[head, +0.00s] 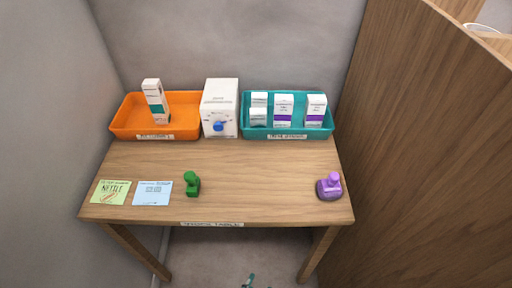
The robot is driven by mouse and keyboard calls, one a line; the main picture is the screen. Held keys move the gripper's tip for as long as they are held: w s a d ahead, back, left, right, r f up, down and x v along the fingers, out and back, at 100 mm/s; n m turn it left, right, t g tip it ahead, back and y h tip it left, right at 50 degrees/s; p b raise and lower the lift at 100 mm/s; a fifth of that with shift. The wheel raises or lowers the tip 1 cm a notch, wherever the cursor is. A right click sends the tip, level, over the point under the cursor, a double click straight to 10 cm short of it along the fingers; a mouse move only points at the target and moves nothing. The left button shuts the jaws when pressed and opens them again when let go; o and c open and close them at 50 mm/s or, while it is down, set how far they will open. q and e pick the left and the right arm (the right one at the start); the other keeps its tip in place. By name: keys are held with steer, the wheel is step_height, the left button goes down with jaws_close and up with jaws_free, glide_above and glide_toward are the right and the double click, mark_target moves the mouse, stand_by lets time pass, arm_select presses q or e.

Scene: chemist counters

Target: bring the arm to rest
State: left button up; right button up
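A small grey-teal tip, which looks like the end of my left gripper (249,281), shows at the bottom edge, below and in front of the table (265,168). The rest of it and its arm are cut off, so I cannot tell if it is open or shut. It is apart from everything on the table. My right gripper is not in view.
On the table are a green stamp (192,185), purple stamp (329,187), green card (110,192) and blue card (152,193). Behind stand an orange tray (184,116), white box (219,105) and teal tray (330,129) with cartons. A wooden partition (425,150) bounds the right.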

arm_select(q)
steer(key=s+a+f+m+g+y, duration=0.1)
steer(key=s+a+f+m+g, duration=0.15)
steer(key=f, duration=0.35)
steer(key=s+a+f+m+g, duration=0.2)
steer(key=a+f+m, duration=0.1)
steer(key=a+f, duration=0.15)
steer(key=s+a+f+m+g+y, duration=0.4)
steer(key=s+a+f+g, duration=0.3)
steer(key=s+a+f, duration=0.5)
steer(key=s+a+m, duration=0.1)
steer(key=s+a, duration=0.1)
steer(key=s, duration=0.1)
steer(key=shift+a, duration=0.4)
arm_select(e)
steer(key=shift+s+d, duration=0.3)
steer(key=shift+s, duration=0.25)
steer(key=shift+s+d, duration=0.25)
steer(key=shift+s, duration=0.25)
arm_select(q)
steer(key=shift+f, duration=0.1)
